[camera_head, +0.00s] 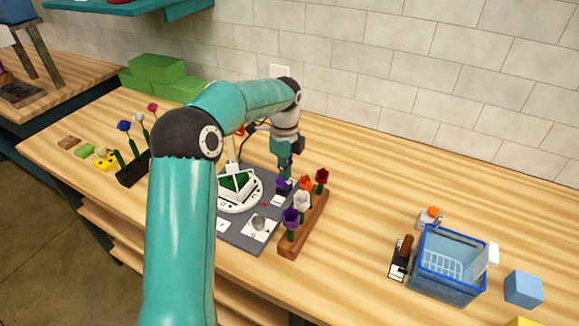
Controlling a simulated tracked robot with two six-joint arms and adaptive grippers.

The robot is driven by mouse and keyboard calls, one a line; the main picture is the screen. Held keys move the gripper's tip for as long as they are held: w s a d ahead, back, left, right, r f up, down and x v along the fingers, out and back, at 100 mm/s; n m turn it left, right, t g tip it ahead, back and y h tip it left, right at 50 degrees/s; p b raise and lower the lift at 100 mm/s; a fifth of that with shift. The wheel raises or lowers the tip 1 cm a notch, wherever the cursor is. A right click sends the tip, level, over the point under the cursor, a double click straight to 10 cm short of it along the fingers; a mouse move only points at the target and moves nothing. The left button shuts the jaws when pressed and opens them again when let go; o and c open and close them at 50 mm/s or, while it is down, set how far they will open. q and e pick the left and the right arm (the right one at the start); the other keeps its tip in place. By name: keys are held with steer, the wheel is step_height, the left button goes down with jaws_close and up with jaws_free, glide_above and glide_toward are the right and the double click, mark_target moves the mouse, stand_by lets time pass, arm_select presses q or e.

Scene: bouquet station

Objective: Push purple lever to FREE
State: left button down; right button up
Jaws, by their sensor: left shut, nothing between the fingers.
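My left gripper (285,175) points down over the back right part of a grey board (246,239). It is shut and empty. A small dark purple piece (283,187), which looks like the purple lever, is on the board right at the fingertips. I cannot tell whether they touch, and its position and any FREE marking are too small to read. A white round fixture with a green middle (239,187) stands on the board left of the gripper. My right gripper is not in view.
A wooden rack (316,222) with purple, white, orange and red flowers stands close right of the board. A dark flower holder (133,169) is at the left, green blocks (158,68) behind. A blue basket (447,266) stands at the right.

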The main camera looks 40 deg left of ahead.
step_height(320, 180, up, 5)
steer(key=p, duration=0.5)
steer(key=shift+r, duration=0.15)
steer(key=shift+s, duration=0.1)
stand_by(0.3)
